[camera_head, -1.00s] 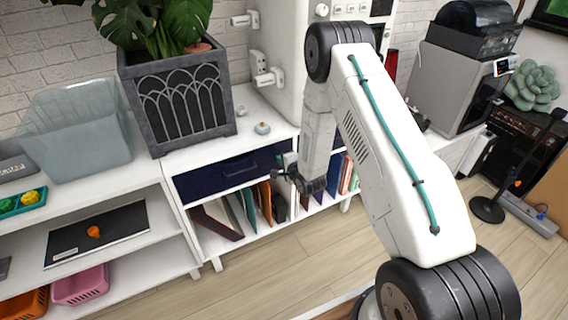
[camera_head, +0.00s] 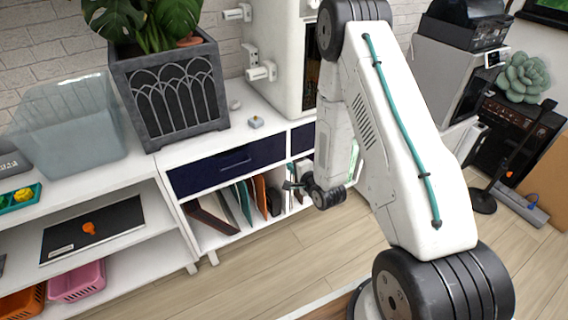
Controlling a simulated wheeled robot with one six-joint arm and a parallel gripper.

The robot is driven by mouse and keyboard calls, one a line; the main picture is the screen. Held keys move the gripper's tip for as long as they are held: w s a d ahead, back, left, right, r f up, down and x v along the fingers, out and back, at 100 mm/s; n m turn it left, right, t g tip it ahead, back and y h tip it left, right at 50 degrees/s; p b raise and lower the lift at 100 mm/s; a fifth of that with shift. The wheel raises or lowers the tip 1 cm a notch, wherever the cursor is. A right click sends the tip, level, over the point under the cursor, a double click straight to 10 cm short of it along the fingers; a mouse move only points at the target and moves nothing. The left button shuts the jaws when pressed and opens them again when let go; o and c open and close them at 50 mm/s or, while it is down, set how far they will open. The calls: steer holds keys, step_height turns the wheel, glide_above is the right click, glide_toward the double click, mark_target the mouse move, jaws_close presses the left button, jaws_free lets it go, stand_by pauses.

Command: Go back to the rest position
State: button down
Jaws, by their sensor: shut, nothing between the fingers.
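My gripper (camera_head: 291,186) is small in the head view, in front of the shelf of upright books (camera_head: 244,203) and below the navy drawer (camera_head: 226,166). Its fingers are shut with nothing between them. My white arm is folded at the right of the view, and its upper link hides part of the cabinet behind it.
A planter (camera_head: 178,92), a clear bin (camera_head: 70,135) and a small round-topped item (camera_head: 256,122) stand on the white shelf top. An orange piece (camera_head: 89,228) lies on a black folder (camera_head: 118,222) on the lower shelf. Wooden floor (camera_head: 262,268) is free in front.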

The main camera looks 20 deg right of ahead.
steer(key=s+f+n+g, duration=0.4)
steer(key=s+f+g, duration=0.1)
steer(key=s+f, duration=0.15)
steer(key=s+d+r+n+g+h, duration=0.1)
steer(key=s+d+r+n+g, duration=0.15)
steer(key=s+n+g, duration=0.2)
steer(key=s+a+r+n+g, duration=0.1)
steer(key=s+a+r+n, duration=0.1)
steer(key=s+r, duration=0.6)
steer(key=s+a+r+n+g, duration=0.1)
steer(key=s+a+r+n, duration=0.2)
steer(key=s+r, duration=0.6)
steer(key=s+a+r+n+g, duration=0.1)
steer(key=s+a+r+n, duration=0.2)
steer(key=r, duration=2)
steer(key=shift+s+a+r, duration=0.15)
steer(key=shift+s+a, duration=0.2)
steer(key=shift+s, duration=2.35)
steer(key=shift+n+g, duration=0.25)
